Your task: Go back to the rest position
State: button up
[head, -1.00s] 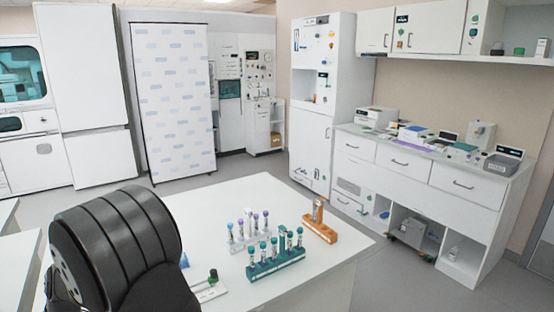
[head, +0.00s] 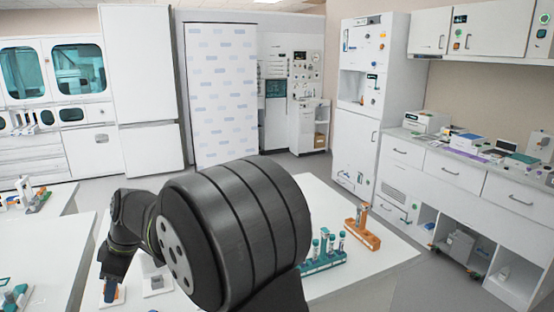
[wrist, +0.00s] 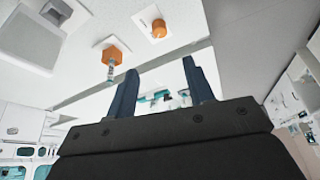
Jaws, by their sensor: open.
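My gripper shows in the wrist view (wrist: 160,65) as two dark blue fingers standing well apart, with nothing held between them. In the head view my black arm fills the middle and bends down at the left, and its end hangs low over the white tables; the fingertips are hard to make out there. Beyond the fingers in the wrist view are an orange hexagonal holder (wrist: 112,52) with a tube and a round orange piece (wrist: 158,29), each on a white plate. No rest position is marked in view.
A teal rack with capped tubes (head: 322,262) and an orange rack (head: 362,238) stand on the white table (head: 385,262), right of my arm. A white plate with a grey piece (head: 157,283) lies left of it. Another teal rack (head: 15,297) is at the lower left.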

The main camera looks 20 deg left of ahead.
jog(key=x, duration=1.5)
jog(key=shift+s, duration=0.1)
jog(key=shift+d+r+m, duration=0.1)
jog(key=shift+r+m, duration=0.15)
jog(key=shift+m, duration=0.45)
jog(key=shift+s+m+t+y, duration=0.15)
jog(key=shift+m+t, duration=0.45)
jog(key=shift+m, duration=0.7)
jog(key=shift+m+t+y, duration=0.15)
jog(key=shift+m+t, duration=0.45)
jog(key=shift+m, duration=0.7)
jog(key=shift+s+m+t, duration=0.1)
jog(key=shift+m+t, duration=0.6)
jog(key=shift+m, duration=1.3)
jog(key=shift+m+t+h, duration=0.4)
jog(key=shift+m+t, duration=0.2)
jog(key=shift+m, duration=1)
